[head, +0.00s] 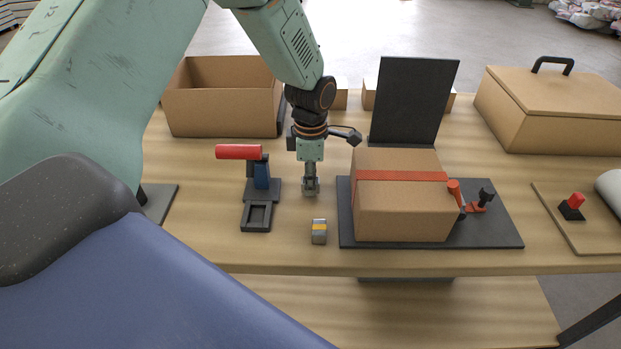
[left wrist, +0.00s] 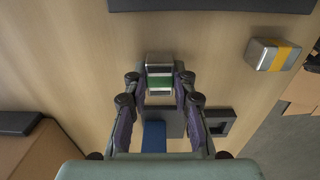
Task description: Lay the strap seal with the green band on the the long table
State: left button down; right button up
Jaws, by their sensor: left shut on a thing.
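The strap seal with the green band (left wrist: 159,83) is a small silver block, seen in the left wrist view between my left fingertips. My left gripper (head: 310,188) is shut on it and points down over the long table (head: 200,251). In the head view the fingers hide most of the seal and its green band does not show. I cannot tell whether the seal touches the table top. A similar seal with a yellow band (head: 319,232) stands on the table in front of the gripper; it also shows in the left wrist view (left wrist: 273,55). My right gripper is not in view.
A stand with a red roller (head: 238,152) is left of the gripper. A carton with a red strap (head: 402,210) sits on a dark plate (head: 496,232) to the right. An open carton (head: 222,112) is behind left, a lidded box (head: 567,132) far right. Bare table lies around the yellow-banded seal.

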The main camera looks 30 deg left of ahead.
pick_arm(q)
jog(key=shift+w+a+f, duration=0.3)
jog(key=shift+w+f, duration=0.1)
jog(key=shift+w, duration=0.05)
jog(key=c, duration=1.4)
grip_release()
jog(key=shift+w+f, duration=0.1)
jog(key=shift+w, duration=0.05)
jog(key=shift+c, duration=0.2)
jog(key=o, duration=0.3)
jog(key=shift+s+d+r, duration=0.2)
jog(key=shift+s, duration=0.05)
jog(key=shift+o, duration=0.2)
jog(key=shift+s+r, duration=0.2)
jog(key=shift+s, duration=0.05)
jog(key=shift+w+a+f, duration=0.15)
jog(key=shift+w, duration=0.15)
jog(key=shift+w+r, duration=0.15)
jog(key=shift+r, duration=0.05)
notch_tip(320, 180, up, 12)
jog(key=p, duration=0.1)
jog(key=shift+s, duration=0.35)
